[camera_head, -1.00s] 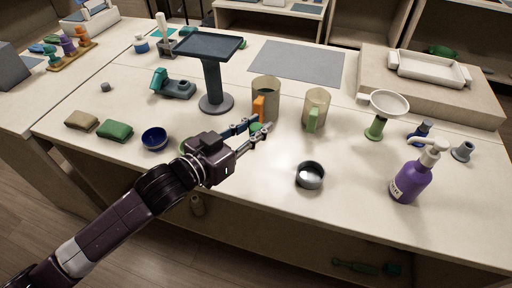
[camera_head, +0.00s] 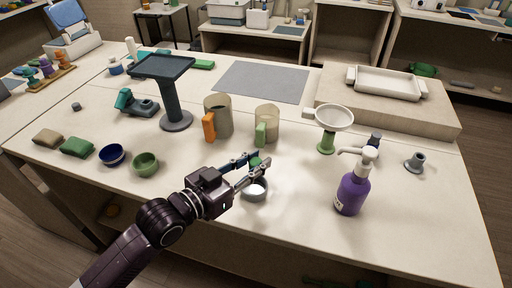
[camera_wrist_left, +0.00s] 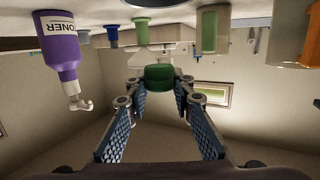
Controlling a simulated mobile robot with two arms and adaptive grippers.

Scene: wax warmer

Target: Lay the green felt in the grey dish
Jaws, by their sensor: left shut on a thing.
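My left gripper (camera_head: 261,161) is shut on the green felt (camera_head: 256,162), a small dark green piece between its fingertips. In the left wrist view the felt (camera_wrist_left: 159,77) shows as a short, thick green shape between the two fingers (camera_wrist_left: 159,88). The grey dish (camera_head: 256,193) is a small round dish with a pale inside, on the table just below the fingertips in the head view. The gripper and felt appear above its far rim; the exact gap cannot be told. The fingers partly cover the dish. My right gripper is not in view.
A mug with an orange handle (camera_head: 209,127) and a mug with a green handle (camera_head: 261,135) stand behind the gripper. A green bowl (camera_head: 145,164) is left.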

